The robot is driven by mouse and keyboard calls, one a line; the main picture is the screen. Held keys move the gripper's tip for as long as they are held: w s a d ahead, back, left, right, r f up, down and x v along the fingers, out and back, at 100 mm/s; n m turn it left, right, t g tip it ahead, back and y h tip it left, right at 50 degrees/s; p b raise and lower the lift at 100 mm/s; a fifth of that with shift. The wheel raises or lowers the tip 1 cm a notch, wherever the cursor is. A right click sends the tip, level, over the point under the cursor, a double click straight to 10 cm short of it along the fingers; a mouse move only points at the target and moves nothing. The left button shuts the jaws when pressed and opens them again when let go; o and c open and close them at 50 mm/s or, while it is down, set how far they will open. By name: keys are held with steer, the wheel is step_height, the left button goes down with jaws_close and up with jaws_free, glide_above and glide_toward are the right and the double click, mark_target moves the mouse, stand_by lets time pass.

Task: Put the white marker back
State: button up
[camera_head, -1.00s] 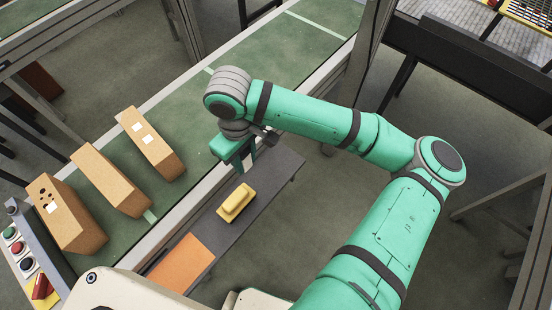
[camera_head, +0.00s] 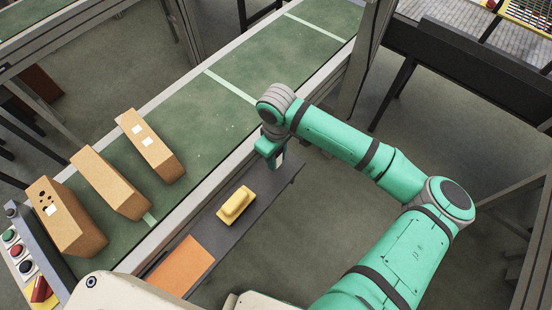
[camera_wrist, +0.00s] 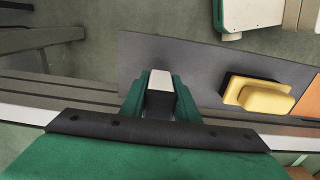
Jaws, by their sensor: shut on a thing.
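The white marker (camera_wrist: 160,79) is a small white piece between my gripper's fingers in the wrist view, and a bit of it also shows at the fingertips in the head view (camera_head: 281,158). My gripper (camera_wrist: 160,98) is shut on it. In the head view my gripper (camera_head: 274,159) points down over the far end of the dark grey shelf (camera_head: 262,185), beside the conveyor. I cannot tell whether the marker touches the shelf. Most of its length is hidden by the fingers.
A yellow block on a dark base (camera_head: 236,206) sits mid-shelf, with an orange panel (camera_head: 182,266) at the near end. Several brown boxes (camera_head: 150,146) stand on the green conveyor (camera_head: 215,110). A button panel (camera_head: 22,255) is at lower left. The shelf's far end looks clear.

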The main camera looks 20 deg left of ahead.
steer(key=shift+f, duration=0.55)
steer(key=shift+f, duration=0.1)
steer(key=o, duration=0.8)
steer(key=shift+o, duration=0.2)
step_height(320, 180, up, 12)
steer(key=shift+r, duration=0.1)
